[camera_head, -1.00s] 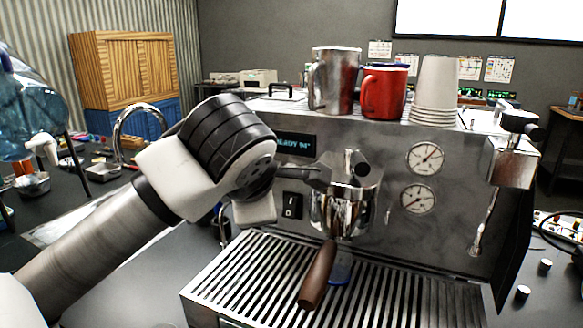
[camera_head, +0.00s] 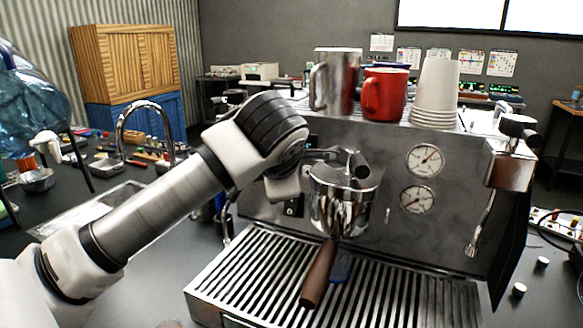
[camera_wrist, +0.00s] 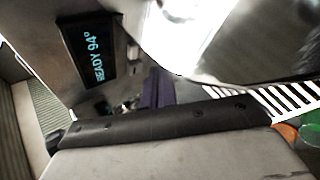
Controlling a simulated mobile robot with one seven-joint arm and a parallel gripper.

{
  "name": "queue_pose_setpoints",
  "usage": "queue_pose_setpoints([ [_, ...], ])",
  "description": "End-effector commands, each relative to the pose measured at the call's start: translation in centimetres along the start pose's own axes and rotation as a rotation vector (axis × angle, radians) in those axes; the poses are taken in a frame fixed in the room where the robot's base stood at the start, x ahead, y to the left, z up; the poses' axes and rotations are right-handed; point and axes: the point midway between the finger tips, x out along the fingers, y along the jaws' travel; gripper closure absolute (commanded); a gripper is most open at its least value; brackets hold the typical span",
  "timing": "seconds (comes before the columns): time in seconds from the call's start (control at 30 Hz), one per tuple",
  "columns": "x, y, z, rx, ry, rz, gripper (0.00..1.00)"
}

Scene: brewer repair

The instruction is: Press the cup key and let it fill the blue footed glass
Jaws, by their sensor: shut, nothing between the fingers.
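The steel espresso machine (camera_head: 455,190) has a chrome brew head (camera_head: 340,205) with a brown-handled portafilter (camera_head: 318,275). Below it, a small part of the blue glass (camera_head: 341,268) shows on the drip grate; the handle and brew head hide the rest. My gripper (camera_head: 322,155) is shut and empty at the machine's front, left of and near the brew head. My wrist covers most of the display in the head view.
A steel mug (camera_head: 336,80), a red mug (camera_head: 385,93) and stacked paper cups (camera_head: 435,90) stand on top of the machine. Two gauges and a steam wand (camera_head: 482,222) are to the right. The slatted drip grate (camera_head: 400,285) extends in front, largely clear.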

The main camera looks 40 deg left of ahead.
Motion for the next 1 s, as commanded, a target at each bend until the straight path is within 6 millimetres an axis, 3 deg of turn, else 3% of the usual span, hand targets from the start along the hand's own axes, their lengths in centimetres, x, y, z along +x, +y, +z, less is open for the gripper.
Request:
queue_pose_setpoints([
  [0.23, 0.95, 0.61, 0.70, 0.001, 0.000, 0.000, 1.00],
  [1.0, 0.97, 0.65, 0.73, 0.001, -0.001, 0.000, 1.00],
])
